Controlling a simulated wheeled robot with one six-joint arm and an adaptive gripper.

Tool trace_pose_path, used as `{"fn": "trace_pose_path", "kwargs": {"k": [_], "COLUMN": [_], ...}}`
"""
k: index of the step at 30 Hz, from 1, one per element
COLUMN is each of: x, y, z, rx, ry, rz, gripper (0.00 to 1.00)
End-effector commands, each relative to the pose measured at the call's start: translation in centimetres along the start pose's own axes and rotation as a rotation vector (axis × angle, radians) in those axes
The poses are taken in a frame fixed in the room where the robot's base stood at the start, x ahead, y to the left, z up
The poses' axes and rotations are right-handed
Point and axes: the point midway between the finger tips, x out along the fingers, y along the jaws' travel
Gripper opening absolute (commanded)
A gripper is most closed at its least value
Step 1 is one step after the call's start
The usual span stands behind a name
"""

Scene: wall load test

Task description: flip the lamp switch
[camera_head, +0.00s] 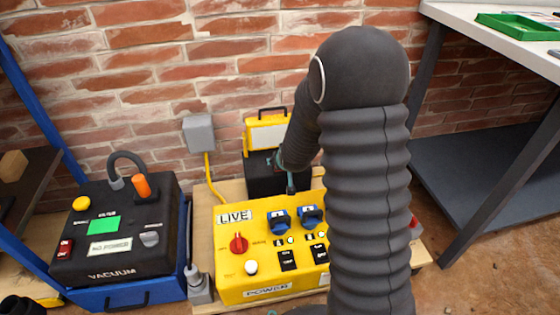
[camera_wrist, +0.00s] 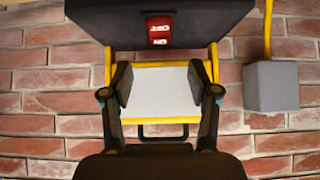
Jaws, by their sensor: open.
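The work lamp (camera_head: 265,134) has a yellow frame, a pale panel and a black handle, and stands by the brick wall. It shows upside down in the wrist view (camera_wrist: 160,92). Its black base (camera_wrist: 105,25) carries a red rocker switch (camera_wrist: 160,31) marked ON and OFF. My gripper (camera_wrist: 160,78) is open and empty. Its two fingers frame the pale panel, and the switch lies between and beyond the fingertips in the picture. No contact with the switch shows. In the head view my arm covers part of the lamp, and the switch cannot be made out.
A yellow power box (camera_head: 268,268) marked LIVE, with knobs, plugs and small switches, stands in front of the lamp. A black vacuum unit (camera_head: 120,255) is at left. A grey wall box (camera_head: 199,133) with a yellow cable is left of the lamp. A workbench (camera_head: 500,45) stands at right.

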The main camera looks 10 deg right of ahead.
Motion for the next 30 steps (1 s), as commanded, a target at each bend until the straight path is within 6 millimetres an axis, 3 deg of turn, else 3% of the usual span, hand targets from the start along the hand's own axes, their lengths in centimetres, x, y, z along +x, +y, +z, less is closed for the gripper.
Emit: {"fn": "trace_pose_path", "kwargs": {"k": [3, 10, 30], "x": [-1.8, -3.7, -4.0], "y": [0.0, 0.0, 0.0], "z": [0.0, 0.1, 0.6], "rx": [0.000, 0.000, 0.000], "ry": [0.001, -0.001, -0.024], "rz": [0.000, 0.000, 0.000], "gripper": [0.60, 0.60, 0.60]}}
